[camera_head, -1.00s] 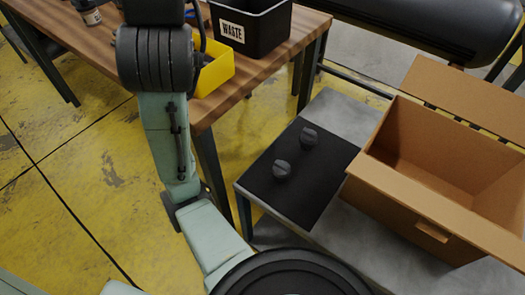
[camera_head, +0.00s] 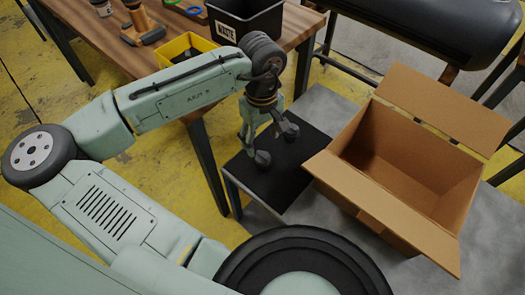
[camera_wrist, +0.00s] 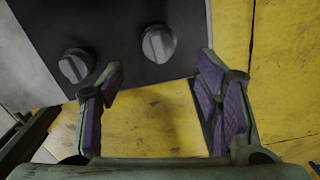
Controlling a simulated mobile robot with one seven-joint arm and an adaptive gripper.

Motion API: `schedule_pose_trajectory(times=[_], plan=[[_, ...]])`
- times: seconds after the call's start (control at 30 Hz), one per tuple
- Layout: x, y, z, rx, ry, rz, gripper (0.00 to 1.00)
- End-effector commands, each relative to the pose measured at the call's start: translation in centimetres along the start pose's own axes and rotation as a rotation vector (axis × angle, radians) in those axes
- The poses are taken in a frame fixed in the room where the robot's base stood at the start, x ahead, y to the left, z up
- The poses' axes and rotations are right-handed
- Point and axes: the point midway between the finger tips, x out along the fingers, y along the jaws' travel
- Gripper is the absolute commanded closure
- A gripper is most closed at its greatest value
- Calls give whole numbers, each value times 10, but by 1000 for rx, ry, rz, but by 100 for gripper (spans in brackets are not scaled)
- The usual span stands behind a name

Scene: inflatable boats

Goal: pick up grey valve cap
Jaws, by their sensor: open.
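Two round dark grey valve caps with raised ridges lie on a black mat (camera_head: 272,182). In the wrist view one cap (camera_wrist: 76,66) is at the left, beyond the left finger, and the other cap (camera_wrist: 158,44) is ahead of the gap between the fingers. In the head view the nearer cap (camera_head: 262,158) shows below my gripper (camera_head: 269,137); the farther cap is partly hidden by a finger. My gripper is open and empty, with purple inner pads (camera_wrist: 211,84). It points down near the caps. I cannot tell its exact height above them.
An open cardboard box (camera_head: 342,187) stands right of the mat on the grey table (camera_head: 318,104). The wooden workbench (camera_head: 82,32) behind holds a yellow bin (camera_head: 172,46) and a black waste bin (camera_head: 270,22). Yellow floor shows beyond the mat's edge.

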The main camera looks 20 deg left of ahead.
Motion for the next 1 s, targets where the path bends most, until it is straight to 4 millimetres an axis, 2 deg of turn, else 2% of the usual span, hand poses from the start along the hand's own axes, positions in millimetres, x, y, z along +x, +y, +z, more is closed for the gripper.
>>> schedule_pose_trajectory(times=[0.1, 0.3, 0.6, 0.87, 1.0], plan=[[15, 0, 0, 1, 0, 0, 42], [29, 1, 0, 4, 2, 2, 42], [70, 1, 1, 6, 1, 3, 42], [74, 2, 1, 6, 3, 6, 42], [74, 2, 1, 5, 3, 6, 50]])
